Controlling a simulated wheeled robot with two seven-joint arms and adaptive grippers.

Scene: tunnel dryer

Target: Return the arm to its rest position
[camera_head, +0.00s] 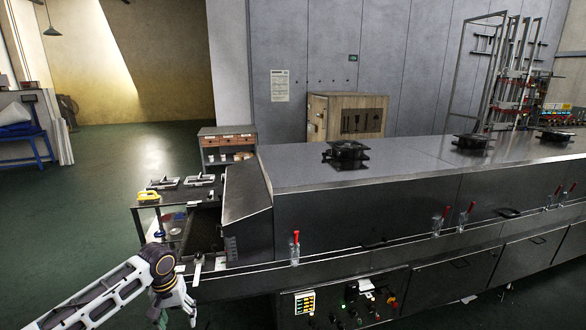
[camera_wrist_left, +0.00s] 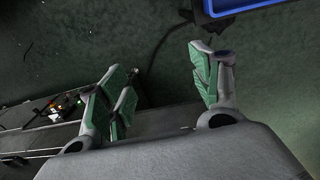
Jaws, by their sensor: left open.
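My left arm comes in from the lower left in the head view. Its gripper (camera_head: 176,308) hangs pointing down at the near left end of the tunnel dryer (camera_head: 350,215), beside the dryer's front edge. In the left wrist view the green-padded fingers of the left gripper (camera_wrist_left: 165,92) stand wide apart with nothing between them. Dark green floor shows behind the fingers. The fingertips are partly cut off or hidden by the wrist in the head view. My right gripper is not in either view.
A small table (camera_head: 150,212) with a yellow-handled tool (camera_head: 148,196) stands at the dryer's left end. Red-handled clamps (camera_head: 294,247) line the dryer's front, above a control panel (camera_head: 345,300). A blue-edged object (camera_wrist_left: 225,8) shows in the wrist view. Floor at left is open.

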